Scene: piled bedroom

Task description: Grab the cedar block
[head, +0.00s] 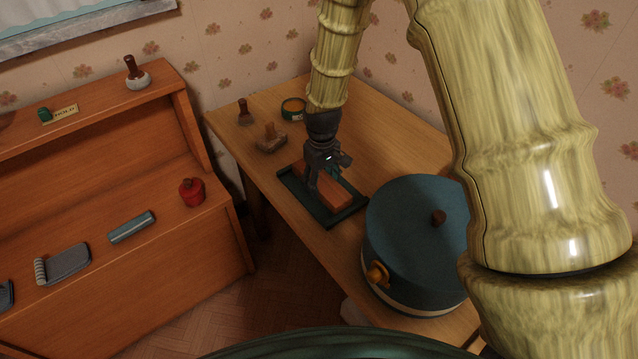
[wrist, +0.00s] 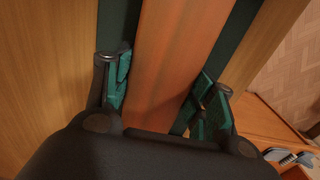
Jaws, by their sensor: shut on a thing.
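The cedar block (head: 336,191) is a reddish-orange oblong block. It lies on a dark green tray (head: 324,216) on the wooden table. My gripper (head: 327,178) reaches down over it from above, its fingers at the block's sides. In the wrist view the cedar block (wrist: 178,60) runs lengthwise between my two teal-padded fingers (wrist: 160,95), and the gripper is shut on it. The tray's dark green surface shows on both sides of the block. The block's underside is hidden, and I cannot tell whether it is lifted.
A large blue round lidded box (head: 413,235) stands close to the tray's right. A brown stamp-like object (head: 270,140), a small brown-handled piece (head: 244,115) and a round tin (head: 293,108) sit behind. A wooden shelf unit (head: 110,255) stands left, holding a red pot (head: 192,193).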

